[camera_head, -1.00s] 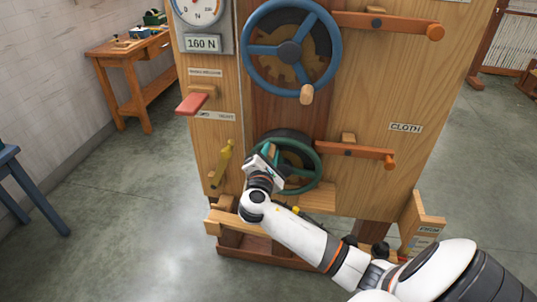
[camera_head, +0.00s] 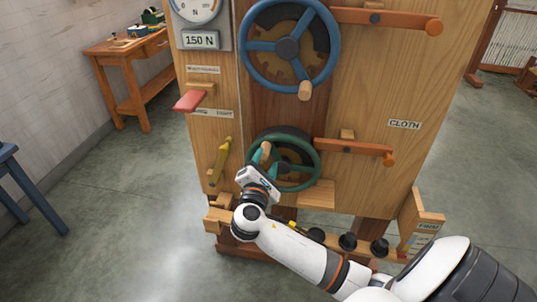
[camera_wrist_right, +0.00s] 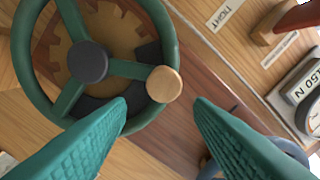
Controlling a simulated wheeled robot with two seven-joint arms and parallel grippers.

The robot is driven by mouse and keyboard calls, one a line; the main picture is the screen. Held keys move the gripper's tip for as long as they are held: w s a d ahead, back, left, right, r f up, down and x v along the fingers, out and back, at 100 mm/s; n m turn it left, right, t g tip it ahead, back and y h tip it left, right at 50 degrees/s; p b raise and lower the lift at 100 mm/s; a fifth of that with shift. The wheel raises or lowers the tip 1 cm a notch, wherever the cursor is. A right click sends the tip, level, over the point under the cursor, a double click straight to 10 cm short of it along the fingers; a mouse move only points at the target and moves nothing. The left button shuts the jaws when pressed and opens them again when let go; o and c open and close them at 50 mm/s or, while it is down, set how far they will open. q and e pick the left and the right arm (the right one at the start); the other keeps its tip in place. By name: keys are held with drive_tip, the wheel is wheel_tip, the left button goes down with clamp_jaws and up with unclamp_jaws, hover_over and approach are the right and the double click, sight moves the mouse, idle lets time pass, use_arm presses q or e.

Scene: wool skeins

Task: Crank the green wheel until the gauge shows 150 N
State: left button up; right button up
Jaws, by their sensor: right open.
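The green wheel (camera_head: 311,151) is on the lower front of the wooden machine, with a dark hub and a wooden crank knob. In the right wrist view the knob (camera_wrist_right: 163,84) sits on the rim of the green wheel (camera_wrist_right: 72,20), just beyond my fingertips. My right gripper (camera_head: 264,165) is at the wheel's left side. In the wrist view its two teal fingers (camera_wrist_right: 158,103) are apart with nothing between them. The gauge (camera_head: 199,8) at top left is partly cut off; its display (camera_head: 200,40) reads 150 N. My left gripper is not in view.
A blue wheel (camera_head: 245,46) with its own knob is above the green one. Orange levers (camera_head: 384,20) (camera_head: 360,148) stick out at right, a red lever (camera_head: 189,101) and yellow lever (camera_head: 221,160) at left. A workbench (camera_head: 126,48) stands at back left.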

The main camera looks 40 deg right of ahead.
drive_tip(key=v, duration=0.6)
drive_tip(key=shift+s+a+b, duration=0.25)
drive_tip(key=shift+b, duration=0.05)
